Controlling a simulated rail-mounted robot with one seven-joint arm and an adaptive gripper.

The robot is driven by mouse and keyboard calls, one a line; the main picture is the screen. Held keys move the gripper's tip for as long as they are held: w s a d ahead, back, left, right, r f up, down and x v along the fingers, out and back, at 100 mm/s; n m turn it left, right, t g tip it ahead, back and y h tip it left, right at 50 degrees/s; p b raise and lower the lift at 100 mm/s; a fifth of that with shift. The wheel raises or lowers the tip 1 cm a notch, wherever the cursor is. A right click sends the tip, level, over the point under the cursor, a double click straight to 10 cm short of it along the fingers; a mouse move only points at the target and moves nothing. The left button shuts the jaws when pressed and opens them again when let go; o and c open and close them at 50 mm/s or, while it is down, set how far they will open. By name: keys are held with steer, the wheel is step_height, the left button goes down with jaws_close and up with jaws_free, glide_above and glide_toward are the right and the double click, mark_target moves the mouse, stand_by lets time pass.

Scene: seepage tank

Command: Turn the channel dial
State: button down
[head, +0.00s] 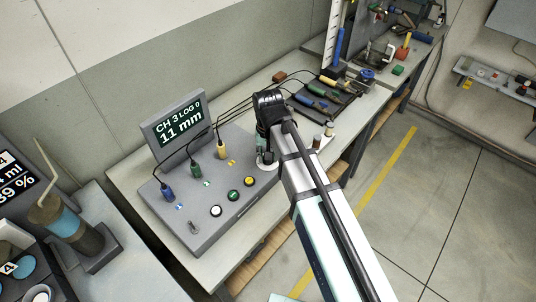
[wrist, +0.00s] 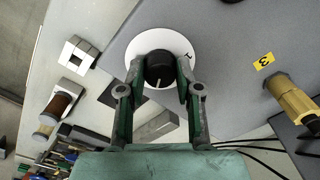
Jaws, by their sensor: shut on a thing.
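The channel dial (wrist: 158,68) is a black round knob with a white pointer line, set on a white disc (wrist: 187,45) with a dark mark at its right. In the wrist view my gripper (wrist: 160,75) has its two green-grey fingers on either side of the knob, shut on it. In the head view my gripper (head: 264,152) is over the right end of the grey console (head: 195,238), and the knob is hidden behind it; part of the white disc shows. The console's screen (head: 180,126) reads "CH 3 LOG 0" and "11 mm".
Blue (head: 167,190), green (head: 196,168) and yellow (head: 221,150) plugs with black cables stand on the console left of my gripper. White (head: 215,211), green (head: 234,195) and yellow (head: 249,181) buttons line its front. A tool tray (head: 325,105) lies behind. Small spools (head: 328,130) stand to the right.

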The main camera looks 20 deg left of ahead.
stand_by(0.4)
steer(key=c, duration=0.8)
jaws_free()
step_height(320, 180, up, 12)
steer(key=shift+f, duration=0.1)
